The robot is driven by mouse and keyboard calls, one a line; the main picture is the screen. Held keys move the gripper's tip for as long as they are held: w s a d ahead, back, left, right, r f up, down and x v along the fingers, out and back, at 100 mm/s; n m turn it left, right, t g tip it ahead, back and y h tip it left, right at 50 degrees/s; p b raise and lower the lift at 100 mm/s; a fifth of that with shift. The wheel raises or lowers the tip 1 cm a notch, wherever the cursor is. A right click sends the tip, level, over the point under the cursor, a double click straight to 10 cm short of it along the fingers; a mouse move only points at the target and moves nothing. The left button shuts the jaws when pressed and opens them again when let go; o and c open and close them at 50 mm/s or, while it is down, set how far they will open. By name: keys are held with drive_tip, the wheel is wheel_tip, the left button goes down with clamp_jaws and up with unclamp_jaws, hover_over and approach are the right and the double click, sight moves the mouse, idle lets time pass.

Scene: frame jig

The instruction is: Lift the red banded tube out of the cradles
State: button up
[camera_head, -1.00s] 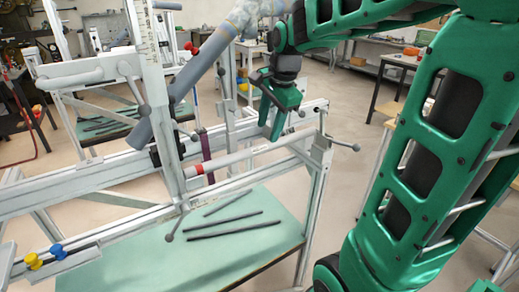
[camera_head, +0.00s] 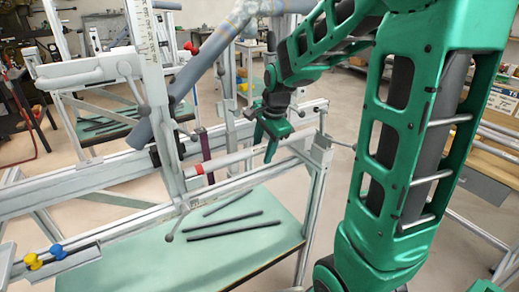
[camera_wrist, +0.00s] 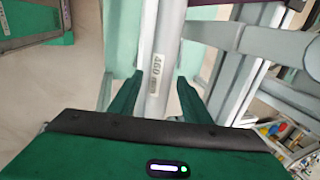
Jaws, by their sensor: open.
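The red banded tube (camera_head: 232,159) is a pale grey tube with a red band near its left end, lying along the frame jig in the head view. My gripper (camera_head: 264,146) is at the tube's right part, pointing down, with its jaws open. In the wrist view the tube (camera_wrist: 165,45) runs between the two green fingers (camera_wrist: 160,80), with a visible gap on each side. A printed label shows on the tube there. The cradles under the tube are hard to make out, and my gripper hides part of the tube's right end.
A white metal frame (camera_head: 110,180) with uprights surrounds the tube. A thick grey-blue tube (camera_head: 190,75) slants up behind it. Dark rods (camera_head: 232,228) lie on the green table top (camera_head: 130,265) below. A clamp post with a handle (camera_head: 322,145) stands just right of my gripper.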

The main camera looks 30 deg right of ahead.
drive_tip(key=c, duration=1.1)
drive_tip(key=shift+o, duration=0.2)
drive_tip(key=shift+r, duration=0.15)
drive_tip(key=shift+d+r, duration=0.1)
drive_tip(key=shift+r, duration=1)
drive_tip(key=s, duration=0.3)
drive_tip(key=shift+s+f, duration=0.1)
drive_tip(key=shift+s, duration=0.3)
